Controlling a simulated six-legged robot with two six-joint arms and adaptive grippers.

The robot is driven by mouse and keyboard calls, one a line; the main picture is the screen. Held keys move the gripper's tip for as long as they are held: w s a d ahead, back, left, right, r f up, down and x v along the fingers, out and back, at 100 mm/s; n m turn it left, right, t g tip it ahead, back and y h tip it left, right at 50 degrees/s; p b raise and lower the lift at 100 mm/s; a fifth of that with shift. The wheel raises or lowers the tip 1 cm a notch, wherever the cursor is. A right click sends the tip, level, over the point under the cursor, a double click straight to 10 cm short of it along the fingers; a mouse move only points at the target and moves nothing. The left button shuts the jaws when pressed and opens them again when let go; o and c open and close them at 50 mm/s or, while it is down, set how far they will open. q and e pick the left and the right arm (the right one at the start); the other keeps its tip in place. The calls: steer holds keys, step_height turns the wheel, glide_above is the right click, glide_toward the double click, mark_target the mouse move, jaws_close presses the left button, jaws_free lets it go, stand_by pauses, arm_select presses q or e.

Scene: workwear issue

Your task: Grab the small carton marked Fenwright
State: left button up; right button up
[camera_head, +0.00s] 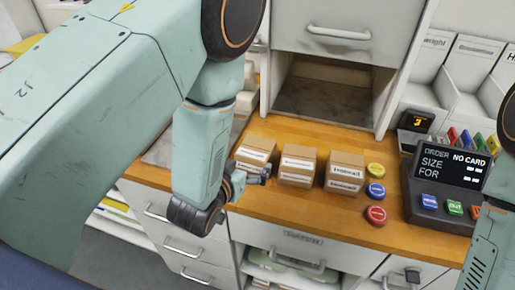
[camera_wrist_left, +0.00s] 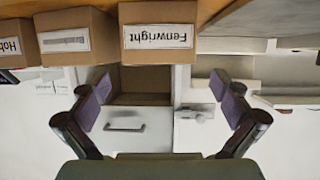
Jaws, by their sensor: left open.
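Three small brown cartons stand in a row on the wooden counter. The Fenwright carton (camera_wrist_left: 160,55) shows at the top middle of the left wrist view, its white label upside down there. It appears to be the leftmost carton (camera_head: 257,148) in the head view, where its label is too small to read. My left gripper (camera_head: 248,178) is open and empty, just in front of this carton. In the wrist view its two fingers (camera_wrist_left: 162,98) are spread wider than the carton, which lies beyond the tips, not between them.
Beside it stand a middle carton (camera_head: 298,164), label unreadable, and a right carton (camera_head: 345,171); a label starting "Hob" (camera_wrist_left: 10,46) shows in the wrist view. Yellow, blue and red round pieces (camera_head: 376,191) and an order panel (camera_head: 447,180) are to the right. An open compartment (camera_head: 325,95) is behind.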

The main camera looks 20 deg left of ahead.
mark_target(253, 152)
arm_select(q)
steer(key=shift+w+d+f, duration=0.25)
steer(key=shift+w+d, duration=0.05)
steer(key=shift+w, duration=0.3)
steer(key=shift+w+d+f, duration=0.2)
steer(key=shift+w+d, duration=0.1)
steer(key=shift+w, duration=0.25)
steer(key=shift+w+a, duration=0.2)
steer(key=shift+w, duration=0.4)
steer(key=x, duration=0.3)
steer(key=shift+w+a+f, duration=0.15)
steer(key=shift+w+a, duration=0.05)
steer(key=shift+a, duration=0.05)
steer(key=shift+w+d+f, duration=0.15)
steer(key=shift+w+d, duration=0.1)
steer(key=shift+w, duration=0.15)
steer(key=shift+s, duration=0.1)
steer(key=shift+s+a, duration=0.1)
steer(key=shift+a, duration=0.1)
steer(key=shift+c, duration=1.4)
steer(key=shift+d, duration=0.15)
steer(key=c, duration=0.9)
